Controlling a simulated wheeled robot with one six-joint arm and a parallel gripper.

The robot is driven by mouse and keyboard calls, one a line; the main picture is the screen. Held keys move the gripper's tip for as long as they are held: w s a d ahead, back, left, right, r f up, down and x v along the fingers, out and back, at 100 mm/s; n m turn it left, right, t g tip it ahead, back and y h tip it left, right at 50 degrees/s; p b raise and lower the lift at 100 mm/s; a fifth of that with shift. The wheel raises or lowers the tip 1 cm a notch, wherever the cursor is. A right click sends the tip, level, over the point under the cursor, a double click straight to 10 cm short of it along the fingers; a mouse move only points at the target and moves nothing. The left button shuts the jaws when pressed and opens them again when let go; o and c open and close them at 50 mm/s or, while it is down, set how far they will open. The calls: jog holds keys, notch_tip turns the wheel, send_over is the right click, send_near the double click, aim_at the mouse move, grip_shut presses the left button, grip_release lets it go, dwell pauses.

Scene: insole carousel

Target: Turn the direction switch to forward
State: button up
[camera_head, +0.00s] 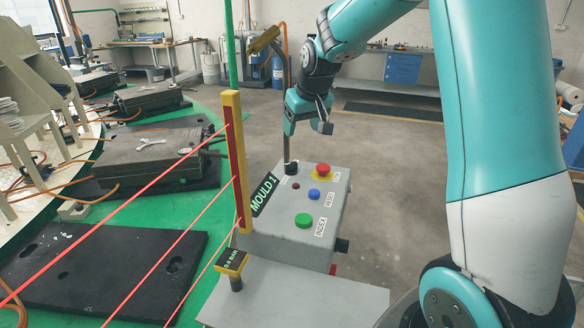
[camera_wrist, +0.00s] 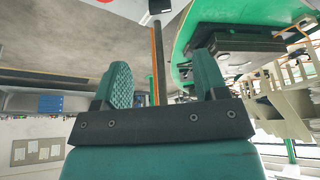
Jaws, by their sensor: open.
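The grey control box (camera_head: 275,225) stands at the centre of the head view, marked "MOULD 1". A small black knob (camera_head: 291,168), which looks like the direction switch, sits at the far left corner of its top. Its setting is too small to read. My gripper (camera_head: 308,118) is open and empty, above and slightly behind the knob, apart from it. In the wrist view, my gripper (camera_wrist: 162,78) shows its two fingers spread with nothing between them. A dark piece (camera_wrist: 160,5) at the top edge there may be the knob, mostly cut off.
The box carries a red mushroom button (camera_head: 323,170), a blue button (camera_head: 314,194) and a green button (camera_head: 303,220). A yellow light-curtain post (camera_head: 238,160) with red beams stands left.

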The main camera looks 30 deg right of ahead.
aim_at(291, 164)
jog(key=b+x, duration=0.8)
jog(key=x, duration=0.6)
jog(key=shift+f, duration=0.3)
jog(key=c, duration=0.9)
